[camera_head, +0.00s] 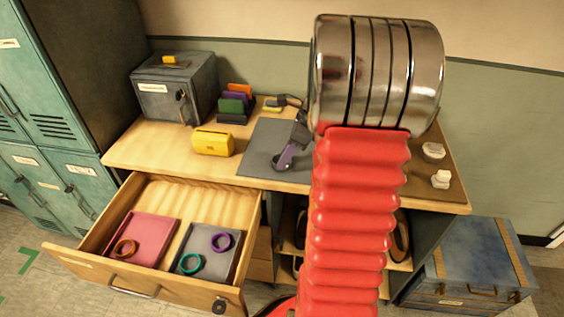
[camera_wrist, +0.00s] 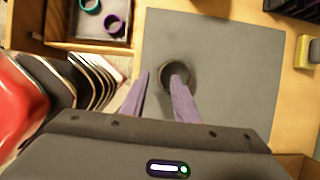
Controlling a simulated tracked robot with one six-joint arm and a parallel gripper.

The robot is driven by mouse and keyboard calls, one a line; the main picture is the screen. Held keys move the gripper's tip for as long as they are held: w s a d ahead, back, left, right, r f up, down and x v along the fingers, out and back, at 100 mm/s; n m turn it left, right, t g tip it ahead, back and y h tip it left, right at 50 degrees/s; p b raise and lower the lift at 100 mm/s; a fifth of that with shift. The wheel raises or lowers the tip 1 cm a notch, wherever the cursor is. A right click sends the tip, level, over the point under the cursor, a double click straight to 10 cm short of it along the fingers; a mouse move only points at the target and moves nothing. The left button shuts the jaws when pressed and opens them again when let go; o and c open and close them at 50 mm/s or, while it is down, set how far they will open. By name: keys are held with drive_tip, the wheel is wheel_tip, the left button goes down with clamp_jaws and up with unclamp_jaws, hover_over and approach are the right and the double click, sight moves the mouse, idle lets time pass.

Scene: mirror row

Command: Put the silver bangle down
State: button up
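The silver bangle (camera_wrist: 161,76) looks like a dull grey-brown ring in the wrist view. It appears to lie flat on the grey mat (camera_wrist: 225,60) on the desk top. My gripper (camera_wrist: 159,77) has two purple fingers spread apart. The right fingertip reaches over or into the ring's opening, and the left fingertip is outside it, with a gap to the rim. In the head view my gripper (camera_head: 284,163) is low over the mat (camera_head: 260,150), and I cannot make out the bangle there.
An open drawer (camera_head: 85,225) at front left has a pink tray (camera_head: 150,237) with an orange-brown bangle and a grey tray (camera_head: 202,243) with teal and purple bangles. A yellow box (camera_head: 213,142), grey safe (camera_head: 172,90) and coloured holder (camera_head: 233,105) stand on the desk.

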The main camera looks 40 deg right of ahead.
drive_tip(key=shift+x, duration=1.7)
drive_tip(key=shift+c, duration=0.7)
clamp_jaws()
